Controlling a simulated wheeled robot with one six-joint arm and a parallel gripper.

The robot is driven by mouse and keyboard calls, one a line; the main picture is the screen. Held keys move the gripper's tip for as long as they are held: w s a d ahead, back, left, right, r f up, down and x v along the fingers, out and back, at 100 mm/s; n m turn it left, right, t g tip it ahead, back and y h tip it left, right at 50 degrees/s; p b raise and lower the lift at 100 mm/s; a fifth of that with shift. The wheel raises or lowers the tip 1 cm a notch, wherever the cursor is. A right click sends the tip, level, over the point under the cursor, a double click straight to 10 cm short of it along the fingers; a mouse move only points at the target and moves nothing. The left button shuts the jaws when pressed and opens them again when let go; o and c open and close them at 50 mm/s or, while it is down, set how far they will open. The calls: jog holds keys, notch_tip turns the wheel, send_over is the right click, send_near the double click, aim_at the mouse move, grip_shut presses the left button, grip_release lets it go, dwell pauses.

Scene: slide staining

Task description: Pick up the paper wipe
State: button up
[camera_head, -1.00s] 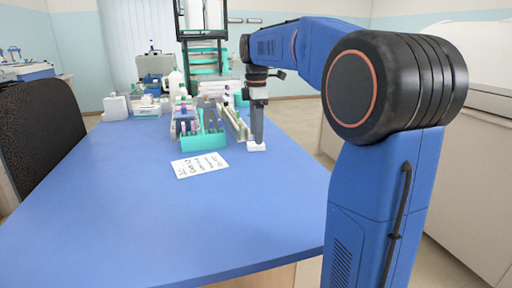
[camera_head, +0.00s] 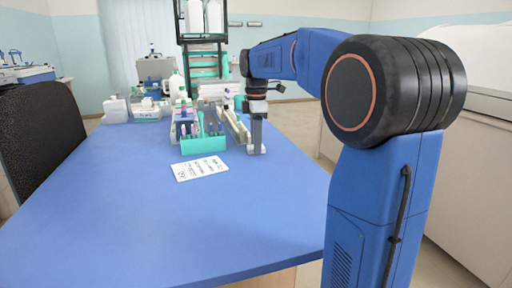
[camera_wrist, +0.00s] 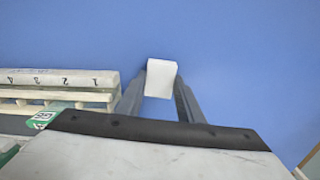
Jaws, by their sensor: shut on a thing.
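The paper wipe is a small white folded piece (camera_wrist: 160,78). In the wrist view it sits between my two fingertips, standing out against the blue tabletop. My gripper (camera_wrist: 161,92) is shut on it, with one finger along each side. In the head view my gripper (camera_head: 257,150) points down at the right side of the table, right of the racks, with its tips at or just above the surface. Whether the wipe touches the table cannot be told. In that view the wipe is hard to make out at the fingertips.
A teal rack (camera_head: 203,143) with tubes and bottles stands left of my gripper. A pale numbered slide rack (camera_wrist: 62,78) lies close on the left. A white printed card (camera_head: 199,169) lies in front. A black shelf (camera_head: 203,38) stands behind. The front of the blue table is clear.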

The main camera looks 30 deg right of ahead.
notch_tip(320, 180, up, 10)
dwell(0.5)
jog(key=o, duration=0.4)
jog(key=c, duration=0.3)
jog(key=shift+c, duration=0.2)
